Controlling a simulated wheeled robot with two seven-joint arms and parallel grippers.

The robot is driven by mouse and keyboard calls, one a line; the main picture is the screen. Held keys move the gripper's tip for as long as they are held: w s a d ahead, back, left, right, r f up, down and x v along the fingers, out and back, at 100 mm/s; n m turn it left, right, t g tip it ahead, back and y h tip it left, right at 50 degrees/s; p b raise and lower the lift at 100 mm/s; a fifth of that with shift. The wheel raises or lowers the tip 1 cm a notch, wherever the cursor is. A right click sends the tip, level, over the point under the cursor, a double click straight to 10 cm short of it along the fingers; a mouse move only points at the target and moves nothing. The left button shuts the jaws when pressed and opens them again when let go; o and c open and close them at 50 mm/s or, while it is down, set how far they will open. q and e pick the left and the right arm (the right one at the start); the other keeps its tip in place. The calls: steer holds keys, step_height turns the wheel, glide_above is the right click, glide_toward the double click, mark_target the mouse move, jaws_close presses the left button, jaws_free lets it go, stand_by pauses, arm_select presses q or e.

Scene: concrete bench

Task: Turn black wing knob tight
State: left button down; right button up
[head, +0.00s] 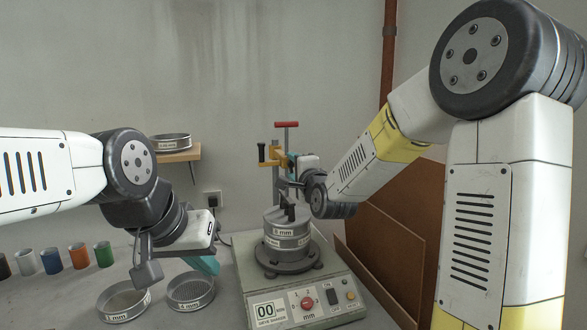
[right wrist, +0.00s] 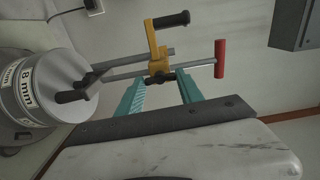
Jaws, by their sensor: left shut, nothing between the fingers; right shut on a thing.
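The black wing knob (right wrist: 160,78) sits on the clamp below the yellow bracket (right wrist: 158,45) in the right wrist view. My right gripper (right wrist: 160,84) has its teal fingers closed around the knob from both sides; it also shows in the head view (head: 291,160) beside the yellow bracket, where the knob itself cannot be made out. A grey clamp arm with a dark pad (right wrist: 75,97) reaches over the sieve stack (head: 287,232), which stands on the shaker (head: 290,296). My left gripper (head: 206,264) is shut and empty above the bench at the left.
A red T-handle (head: 287,124) tops the clamp rod, and a black-gripped lever (right wrist: 172,19) sticks out of the bracket. Two loose sieves (head: 123,301) (head: 190,291) lie below my left gripper. Several coloured cups (head: 79,257) stand far left. A brown board (head: 385,240) leans at the right.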

steer(key=shift+m, duration=0.3)
stand_by(0.4)
steer(key=o, duration=1.4)
steer(key=v, duration=0.8)
